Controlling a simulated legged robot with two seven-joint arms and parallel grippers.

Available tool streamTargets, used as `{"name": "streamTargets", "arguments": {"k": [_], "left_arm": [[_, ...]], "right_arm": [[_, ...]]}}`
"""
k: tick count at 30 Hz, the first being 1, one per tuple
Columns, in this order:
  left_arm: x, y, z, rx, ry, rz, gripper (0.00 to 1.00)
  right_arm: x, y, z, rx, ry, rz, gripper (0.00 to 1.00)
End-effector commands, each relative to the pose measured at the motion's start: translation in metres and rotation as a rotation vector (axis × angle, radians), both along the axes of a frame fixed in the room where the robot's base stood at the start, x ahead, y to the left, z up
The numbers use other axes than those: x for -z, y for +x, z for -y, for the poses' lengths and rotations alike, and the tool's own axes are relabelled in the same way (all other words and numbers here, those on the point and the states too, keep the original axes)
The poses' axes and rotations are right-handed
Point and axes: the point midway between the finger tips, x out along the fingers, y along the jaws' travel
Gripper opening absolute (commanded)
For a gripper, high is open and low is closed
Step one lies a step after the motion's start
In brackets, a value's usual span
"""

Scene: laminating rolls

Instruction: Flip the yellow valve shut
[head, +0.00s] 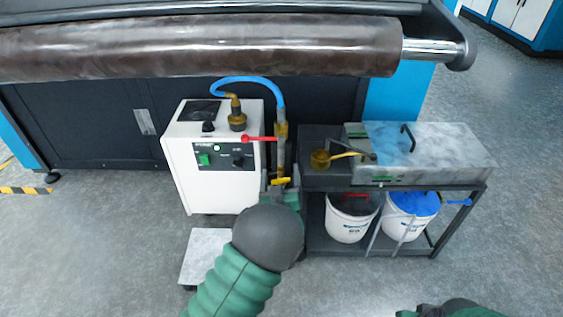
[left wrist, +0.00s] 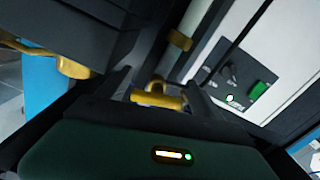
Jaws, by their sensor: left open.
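The yellow valve (head: 280,181) is a small handle low on the upright brass pipe (head: 281,150), to the right of the white machine. My left gripper (head: 279,188) is at this handle, and my dark wrist hides part of the area below it. In the left wrist view, the yellow valve (left wrist: 158,98) lies between the two open fingers of my left gripper (left wrist: 160,90). I cannot tell whether a finger touches it. Part of my right arm shows at the bottom right edge of the head view; its fingers cannot be made out.
A red lever (head: 260,139) sits higher on the pipe, beside the white machine (head: 208,165). A blue hose (head: 247,79) arches above. To the right stands a dark cart (head: 315,180) with a metal unit (head: 440,155) and two white buckets (head: 349,222) below. A large brown roll (head: 200,46) hangs behind.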

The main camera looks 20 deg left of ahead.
Motion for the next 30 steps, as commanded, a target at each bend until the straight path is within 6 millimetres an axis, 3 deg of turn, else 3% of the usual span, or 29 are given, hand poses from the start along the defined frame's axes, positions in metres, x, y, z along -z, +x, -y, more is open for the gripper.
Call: {"name": "streamTargets", "arguments": {"k": [9,23,26,30], "left_arm": [[0.0,-0.001,0.001,0.001,0.0,0.0,0.76],[0.0,-0.001,0.0,0.0,0.0,0.0,0.16],[-0.001,-0.001,0.0,0.0,0.015,-0.005,0.14],[-0.006,-0.001,0.001,0.002,0.158,-0.047,0.14]], "right_arm": [[0.0,0.0,0.0,0.0,0.0,-0.001,0.59],[0.0,0.0,0.0,0.0,0.0,0.0,0.59],[-0.004,0.0,0.0,0.0,0.0,0.0,0.59],[-0.026,0.0,0.0,0.0,0.0,0.0,0.59]]}}
